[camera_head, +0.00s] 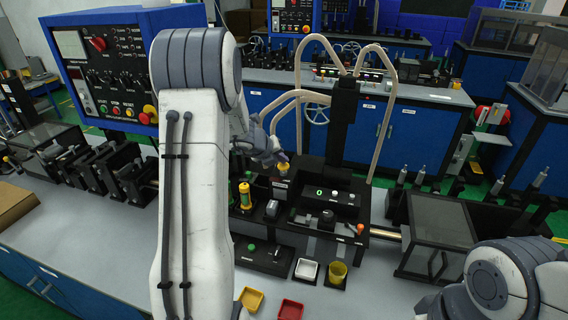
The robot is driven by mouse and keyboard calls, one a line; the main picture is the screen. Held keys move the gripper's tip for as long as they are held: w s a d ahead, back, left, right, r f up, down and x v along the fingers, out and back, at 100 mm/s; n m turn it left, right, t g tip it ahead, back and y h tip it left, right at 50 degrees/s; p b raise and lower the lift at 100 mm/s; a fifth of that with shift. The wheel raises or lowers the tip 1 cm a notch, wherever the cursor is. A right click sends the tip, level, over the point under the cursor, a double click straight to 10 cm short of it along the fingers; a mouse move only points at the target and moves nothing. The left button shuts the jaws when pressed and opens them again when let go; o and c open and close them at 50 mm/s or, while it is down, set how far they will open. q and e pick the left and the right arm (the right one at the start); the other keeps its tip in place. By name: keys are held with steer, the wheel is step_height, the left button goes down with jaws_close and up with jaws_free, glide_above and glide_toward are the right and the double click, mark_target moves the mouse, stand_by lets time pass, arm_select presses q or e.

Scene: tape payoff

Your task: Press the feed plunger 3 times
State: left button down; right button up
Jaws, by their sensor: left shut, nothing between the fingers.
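My left gripper (279,157) is shut and empty, reaching in from behind my large left arm toward the black machine in the middle. A yellow knob (283,169), which looks like the top of the feed plunger, is right below the fingertips. I cannot tell whether they touch it. A small white label is below the knob. The machine's counter display (320,192) shows a green 0. A yellow cylinder (245,194) stands left of the knob. My right arm shows at the lower right, but its gripper is out of view.
An orange-tipped lever (360,229) is at the machine's right. A dark clear-sided box (438,235) stands at the right.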

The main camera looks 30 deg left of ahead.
mark_target(282, 166)
arm_select(q)
steer(key=shift+f+b, duration=0.5)
steer(key=shift+f, duration=0.2)
steer(key=shift+r, duration=0.15)
stand_by(0.5)
steer(key=shift+r+p, duration=1.6)
steer(key=shift+p, duration=0.1)
step_height(282, 166, up, 5)
steer(key=p, duration=0.5)
stand_by(1.5)
